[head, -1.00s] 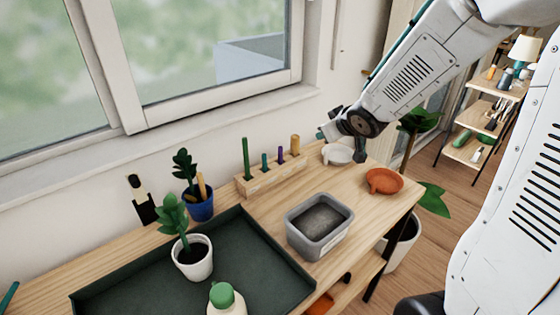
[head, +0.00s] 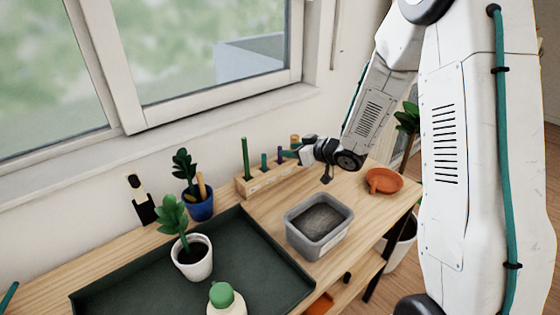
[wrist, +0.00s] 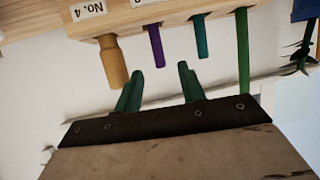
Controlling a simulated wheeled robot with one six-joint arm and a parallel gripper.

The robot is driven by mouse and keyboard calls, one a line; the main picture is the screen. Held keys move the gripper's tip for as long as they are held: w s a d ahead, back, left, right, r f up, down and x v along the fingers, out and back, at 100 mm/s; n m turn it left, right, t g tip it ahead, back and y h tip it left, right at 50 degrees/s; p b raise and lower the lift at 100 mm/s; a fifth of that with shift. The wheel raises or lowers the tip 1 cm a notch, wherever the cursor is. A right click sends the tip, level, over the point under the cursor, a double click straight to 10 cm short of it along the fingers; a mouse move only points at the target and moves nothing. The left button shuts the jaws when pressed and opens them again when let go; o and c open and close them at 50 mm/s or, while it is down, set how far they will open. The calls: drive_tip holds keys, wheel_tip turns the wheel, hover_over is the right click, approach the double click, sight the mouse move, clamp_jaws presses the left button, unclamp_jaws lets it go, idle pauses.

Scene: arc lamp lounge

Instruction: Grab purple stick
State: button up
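The purple stick (head: 280,156) stands upright in a wooden block (head: 262,182) against the wall. In the wrist view the purple stick (wrist: 155,47) shows upside down, between a wooden-handled peg and a teal stick (wrist: 200,38). My gripper (wrist: 160,69) is open, its two green fingers apart and empty. The purple stick lies ahead of the gap between the fingertips, not visibly touched. In the head view my gripper (head: 291,153) is at the right end of the block, partly covering the wooden-handled peg (head: 294,140).
A tall green stick (head: 245,158) stands at the block's left end. A grey bin (head: 320,248) and an orange dish (head: 384,181) stand in front and to the right. Potted plants, one in a blue pot (head: 201,207), and a dark tray (head: 255,265) are at left.

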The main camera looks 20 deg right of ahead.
sight(280, 160)
drive_tip(key=x, duration=0.3)
drive_tip(key=shift+w+a+f, duration=0.15)
drive_tip(key=shift+f, duration=0.05)
clamp_jaws()
drive_tip(key=shift+r, duration=0.1)
